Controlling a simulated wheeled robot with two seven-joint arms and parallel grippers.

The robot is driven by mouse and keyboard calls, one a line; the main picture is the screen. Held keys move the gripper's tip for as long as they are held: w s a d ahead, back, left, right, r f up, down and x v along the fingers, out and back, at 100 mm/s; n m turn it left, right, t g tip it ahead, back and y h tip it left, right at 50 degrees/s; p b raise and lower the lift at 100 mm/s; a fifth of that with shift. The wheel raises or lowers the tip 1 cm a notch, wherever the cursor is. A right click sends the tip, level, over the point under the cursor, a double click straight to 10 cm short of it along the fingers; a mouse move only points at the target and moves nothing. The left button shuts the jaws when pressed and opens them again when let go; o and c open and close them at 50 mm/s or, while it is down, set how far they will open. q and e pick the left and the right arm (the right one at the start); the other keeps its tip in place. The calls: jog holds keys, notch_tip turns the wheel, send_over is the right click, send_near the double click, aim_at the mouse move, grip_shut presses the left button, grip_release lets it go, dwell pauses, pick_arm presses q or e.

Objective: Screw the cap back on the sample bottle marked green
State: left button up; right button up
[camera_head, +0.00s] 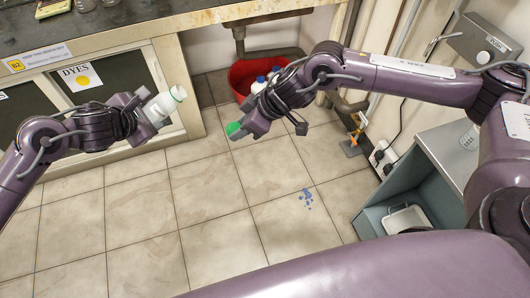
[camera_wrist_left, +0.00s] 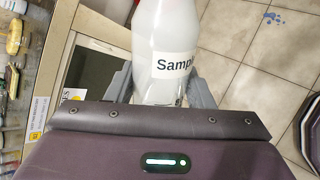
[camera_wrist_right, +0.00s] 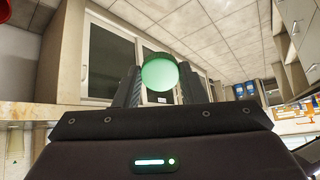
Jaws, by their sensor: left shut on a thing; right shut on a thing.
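The sample bottle (camera_head: 163,104) is white and held in my left gripper (camera_head: 145,110), in mid-air left of centre in the head view. It looks tilted, with its neck towards the upper right and a hint of green near the mouth. The left wrist view shows its body (camera_wrist_left: 168,32) between the fingers, with a label reading "Sampl"; the neck is out of frame there. My right gripper (camera_head: 243,130) is shut on the green cap (camera_head: 232,128). The cap's round face (camera_wrist_right: 159,72) shows between the fingertips in the right wrist view. Cap and bottle are well apart.
A red bucket (camera_head: 236,78) with blue-capped bottles (camera_head: 259,84) stands behind my right gripper. The dark bench top (camera_head: 140,16) and DYES cupboard (camera_head: 82,76) are behind my left arm. A blue spill (camera_head: 307,198) marks the floor. A teal cabinet (camera_head: 368,226) stands at right.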

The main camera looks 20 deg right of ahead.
jog(key=w+a+r+n+g+y, duration=0.4)
jog(key=w+r, duration=0.4)
jog(key=r, duration=0.3)
jog(key=shift+w+a+n+y, duration=0.15)
jog(key=shift+a+n+y, duration=0.45)
jog(key=shift+a+n, duration=0.35)
jog(key=shift+x, duration=1.8)
dwell(2.3)
jog(key=o, duration=1.1)
jog(key=shift+r, duration=0.1)
jog(key=shift+c, duration=0.2)
jog(key=c, duration=1.1)
jog(key=m, duration=1.7)
jog(key=shift+w, duration=0.15)
